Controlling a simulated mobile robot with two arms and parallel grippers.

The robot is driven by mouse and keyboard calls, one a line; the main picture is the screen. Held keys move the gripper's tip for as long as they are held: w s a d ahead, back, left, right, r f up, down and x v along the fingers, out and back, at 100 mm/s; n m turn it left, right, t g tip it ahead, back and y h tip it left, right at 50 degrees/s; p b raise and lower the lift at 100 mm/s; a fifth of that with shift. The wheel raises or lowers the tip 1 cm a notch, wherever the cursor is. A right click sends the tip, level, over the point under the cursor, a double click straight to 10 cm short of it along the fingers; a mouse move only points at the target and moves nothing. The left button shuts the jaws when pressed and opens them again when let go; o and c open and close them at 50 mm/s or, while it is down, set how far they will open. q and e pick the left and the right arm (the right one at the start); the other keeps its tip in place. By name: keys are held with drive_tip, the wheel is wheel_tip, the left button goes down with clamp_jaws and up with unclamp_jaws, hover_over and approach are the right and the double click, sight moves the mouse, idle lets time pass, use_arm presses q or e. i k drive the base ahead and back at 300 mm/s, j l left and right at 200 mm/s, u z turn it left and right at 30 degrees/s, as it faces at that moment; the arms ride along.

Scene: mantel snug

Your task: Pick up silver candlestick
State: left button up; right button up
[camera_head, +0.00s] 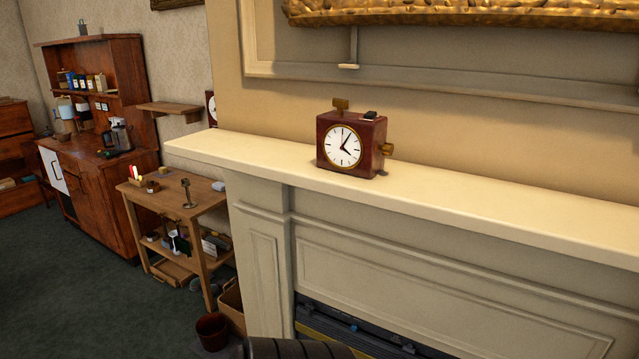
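A small, slim, dark metallic stand shaped like a candlestick (187,194) stands upright on the top of the small wooden side table (205,196), left of the fireplace. It is small in the view, and I cannot tell whether it is silver. Neither of my grippers is in view. A dark ribbed part at the bottom edge looks like part of my own arm, with no fingers showing.
A red-brown clock (342,145) stands on the cream mantel shelf (480,205), which juts out at right. A dark red bucket (212,331) and a basket (232,300) stand by the table. A wooden cabinet (110,190) is behind it. Green carpet at left is clear.

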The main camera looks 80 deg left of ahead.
sight(185, 184)
drive_tip(key=u, duration=3.4)
drive_tip(key=i+z, duration=0.1)
drive_tip(key=z, duration=0.45)
drive_tip(key=i+j+z, duration=0.65)
drive_tip(key=j, duration=0.2)
drive_tip(key=j+z, duration=0.2)
drive_tip(key=i+j, duration=0.05)
drive_tip(key=j, duration=0.05)
